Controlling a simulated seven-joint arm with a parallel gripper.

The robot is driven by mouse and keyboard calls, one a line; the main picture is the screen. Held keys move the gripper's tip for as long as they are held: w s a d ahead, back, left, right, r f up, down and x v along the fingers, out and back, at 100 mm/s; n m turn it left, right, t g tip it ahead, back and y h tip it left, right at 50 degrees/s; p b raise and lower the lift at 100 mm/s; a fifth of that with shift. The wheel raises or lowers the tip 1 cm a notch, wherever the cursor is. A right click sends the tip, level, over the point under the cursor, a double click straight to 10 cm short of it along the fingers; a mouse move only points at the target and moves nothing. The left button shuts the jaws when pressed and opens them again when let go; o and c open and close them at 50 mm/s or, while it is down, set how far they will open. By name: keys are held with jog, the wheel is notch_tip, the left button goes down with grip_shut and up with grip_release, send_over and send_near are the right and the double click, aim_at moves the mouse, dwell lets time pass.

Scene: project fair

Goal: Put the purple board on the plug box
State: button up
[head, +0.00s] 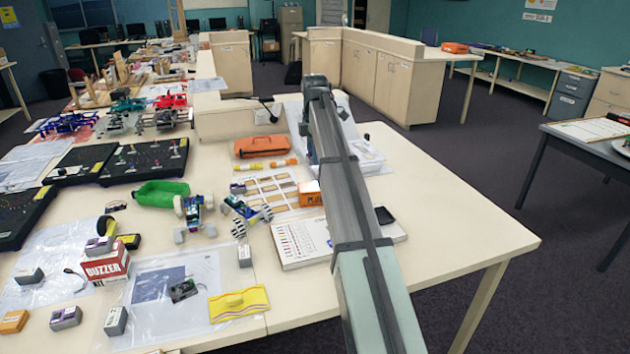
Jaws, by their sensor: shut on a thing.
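My arm crosses the right of the table and covers much of what lies behind it. Its far joint shows near the top, with a short link going down from it. My gripper and anything in it are hidden behind the arm. I cannot make out the purple board for sure. A small orange box (310,194) with dark lettering stands just left of the arm, partly covered by it; I cannot tell whether it is the plug box. A red and white box (105,266) at the lower left reads BUZZER.
A small wheeled vehicle (194,212), a green pouch (161,192) and an orange pencil case (263,146) lie left of the arm. The table's right side (455,215) is clear.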

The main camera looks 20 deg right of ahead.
aim_at(315, 186)
jog(key=shift+f, duration=4.2)
jog(key=shift+f, duration=0.1)
jog(key=o, duration=1)
jog(key=shift+o, duration=0.2)
notch_tip(315, 186, up, 12)
jog(key=shift+r, duration=0.15)
